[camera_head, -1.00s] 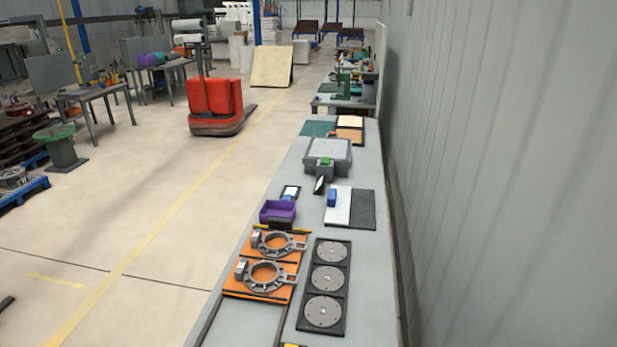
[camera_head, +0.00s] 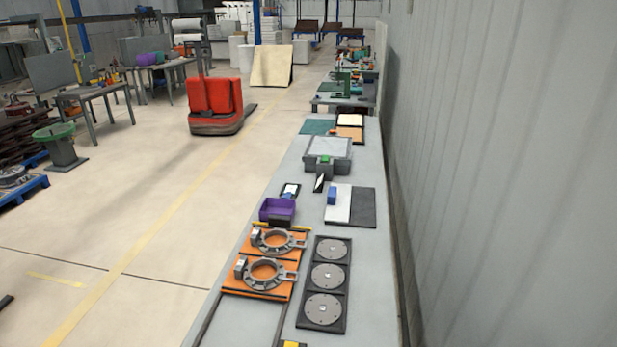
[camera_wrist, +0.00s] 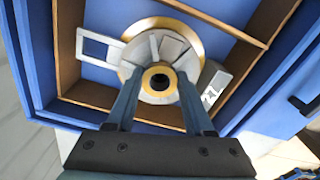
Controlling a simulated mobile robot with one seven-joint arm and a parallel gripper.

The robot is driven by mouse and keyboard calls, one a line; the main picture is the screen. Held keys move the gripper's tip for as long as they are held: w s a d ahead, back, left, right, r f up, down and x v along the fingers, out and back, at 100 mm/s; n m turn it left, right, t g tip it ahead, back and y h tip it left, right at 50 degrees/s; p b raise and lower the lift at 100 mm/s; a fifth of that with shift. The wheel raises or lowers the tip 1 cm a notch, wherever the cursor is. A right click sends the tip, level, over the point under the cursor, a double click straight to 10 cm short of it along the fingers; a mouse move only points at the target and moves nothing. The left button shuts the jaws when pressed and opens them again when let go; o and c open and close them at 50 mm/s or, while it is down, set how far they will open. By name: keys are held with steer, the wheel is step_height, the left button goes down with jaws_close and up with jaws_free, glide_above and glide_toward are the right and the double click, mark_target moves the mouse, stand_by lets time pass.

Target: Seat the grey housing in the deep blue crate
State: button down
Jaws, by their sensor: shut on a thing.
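The grey housing (camera_wrist: 162,52) shows in the wrist view as a round ribbed body with a dark centre hole and an orange-tan ring around its rim. My gripper (camera_wrist: 157,88) is shut on it, with one finger on each side of its hub. The deep blue crate (camera_wrist: 33,62) lies around and below the housing, with brown divider strips inside. The housing is over one framed compartment; I cannot tell whether it touches the floor of the crate. The head view shows neither the crate nor my gripper.
In the head view a long grey bench (camera_head: 375,285) runs beside the wall. It carries an orange board (camera_head: 236,277) with grey rings, a dark tray (camera_head: 318,328) of round discs, and a purple bin (camera_head: 277,211). A red machine (camera_head: 215,97) stands on the open floor.

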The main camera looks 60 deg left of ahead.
steer(key=shift+c, duration=1)
jaws_free()
step_height(320, 180, up, 13)
steer(key=b, duration=0.1)
steer(key=shift+b, duration=0.3)
